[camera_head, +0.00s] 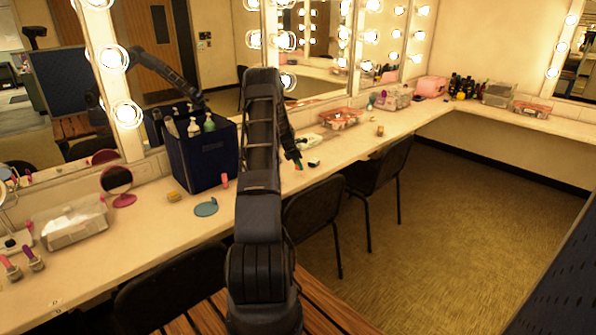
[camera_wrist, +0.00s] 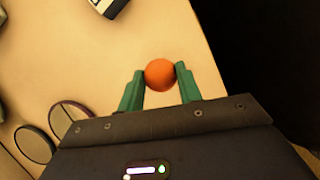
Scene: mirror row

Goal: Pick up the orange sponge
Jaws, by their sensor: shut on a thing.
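The orange sponge (camera_wrist: 159,74) is round and sits between the two green fingertips of my gripper (camera_wrist: 159,80) in the wrist view. The fingers touch it from both sides, so my gripper is shut on it. In the head view my gripper (camera_head: 298,164) is over the counter, to the right of the blue bin and partly behind my arm. The sponge is too small there to make out clearly. I cannot tell whether it touches the counter.
A blue bin (camera_head: 203,160) with several bottles stands left of my arm. Chairs (camera_head: 314,210) stand along the counter's front (camera_head: 345,155).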

